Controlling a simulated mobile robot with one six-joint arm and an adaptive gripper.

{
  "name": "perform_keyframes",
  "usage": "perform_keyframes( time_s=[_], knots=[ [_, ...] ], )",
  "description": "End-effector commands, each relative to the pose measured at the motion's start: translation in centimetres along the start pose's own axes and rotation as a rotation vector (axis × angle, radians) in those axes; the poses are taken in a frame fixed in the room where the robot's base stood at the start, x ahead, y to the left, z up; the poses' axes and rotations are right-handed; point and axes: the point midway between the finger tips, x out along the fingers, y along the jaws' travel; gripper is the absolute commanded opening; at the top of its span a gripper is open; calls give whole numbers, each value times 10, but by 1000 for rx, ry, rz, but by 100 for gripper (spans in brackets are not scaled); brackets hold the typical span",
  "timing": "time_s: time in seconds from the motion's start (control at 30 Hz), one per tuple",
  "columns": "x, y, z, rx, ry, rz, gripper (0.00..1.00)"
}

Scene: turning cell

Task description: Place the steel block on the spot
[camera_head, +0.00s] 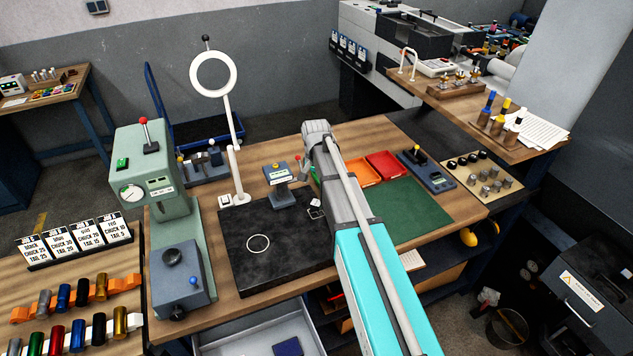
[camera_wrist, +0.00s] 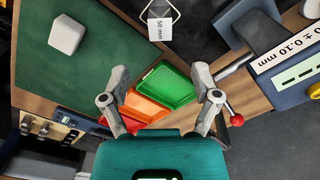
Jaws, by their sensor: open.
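A pale grey block (camera_wrist: 66,35), which I take to be the steel block, sits on the green mat (camera_wrist: 40,75) in the wrist view. In the head view my arm hides it. The black plate (camera_head: 235,275) bears a white ring outline (camera_head: 258,244), left of my arm. A white diamond outline (camera_wrist: 158,9) with a "50 mm" label (camera_wrist: 160,30) is also on it. I cannot tell which outline is the spot. My gripper (camera_wrist: 162,84) is open and empty above the small trays, apart from the block. In the head view its fingers are hidden.
Green (camera_wrist: 170,86), orange (camera_wrist: 146,105) and red (camera_head: 385,165) trays lie below my gripper. A gauge (camera_head: 279,174) with a red-knobbed lever (camera_wrist: 236,120) stands close by. A ring lamp (camera_head: 232,145) and a green machine (camera_head: 155,185) stand left. Most of the black plate is clear.

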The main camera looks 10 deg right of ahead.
Motion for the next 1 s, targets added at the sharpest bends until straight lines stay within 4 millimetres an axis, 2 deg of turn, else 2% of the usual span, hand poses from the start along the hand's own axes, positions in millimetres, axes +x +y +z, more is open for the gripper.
perform_keyframes(
  time_s=[0.17, 0.27, 0.37, 0.7, 0.83, 1.0],
  knots=[
    [0, 5, 7, -16, 0, 0, 80],
    [0, 15, 22, -55, 0, 0, 80],
    [0, 31, 46, -121, 0, 0, 80],
    [0, 102, 151, -450, 0, 0, 80],
    [0, 118, 175, -540, 0, 0, 80],
    [0, 126, 184, -589, 0, 0, 80]
  ],
)
